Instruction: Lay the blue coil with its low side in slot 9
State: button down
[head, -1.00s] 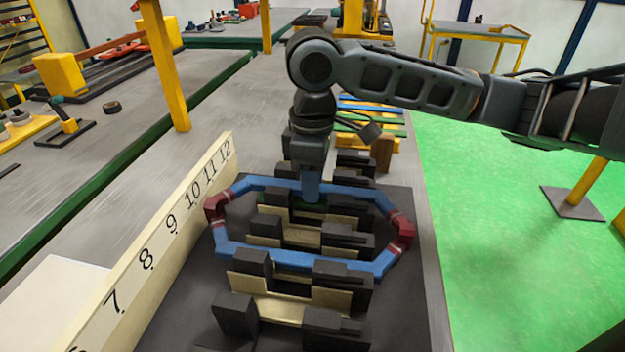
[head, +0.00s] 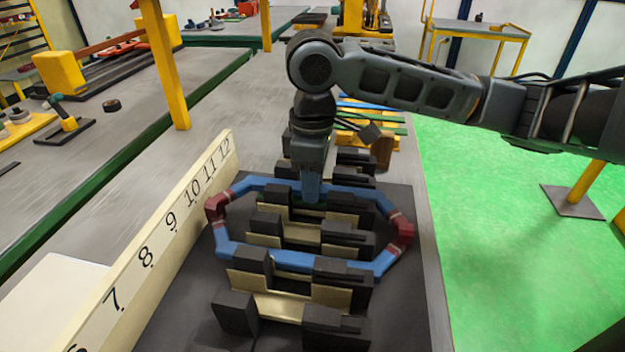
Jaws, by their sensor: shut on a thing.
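The blue coil (head: 292,261) is a six-sided loop with dark red bands at its left and right corners. It lies across the rows of black stator teeth (head: 238,312), with cream liners (head: 285,303) showing in the slots. My gripper (head: 311,196) points down and is shut on the coil's far side, in the gap between left and right teeth. The near side runs between tooth blocks farther forward. I cannot tell how deep either side sits or exactly which slot number each lines up with.
A cream number board (head: 160,245) stands along the left, with 7 to 12 readable. Blue and green strips and a yellow rack (head: 368,138) lie behind the stator. A grey bench (head: 100,140) is at left; green floor (head: 510,240) is open at right.

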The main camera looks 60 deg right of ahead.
jog(key=c, duration=0.8)
grip_release()
jog(key=shift+r, duration=0.2)
jog(key=shift+r+p, duration=0.35)
jog(key=shift+p, duration=0.15)
jog(key=shift+r+p, duration=0.3)
notch_tip(320, 180, up, 7)
jog(key=p, duration=0.6)
jog(key=shift+r, duration=0.2)
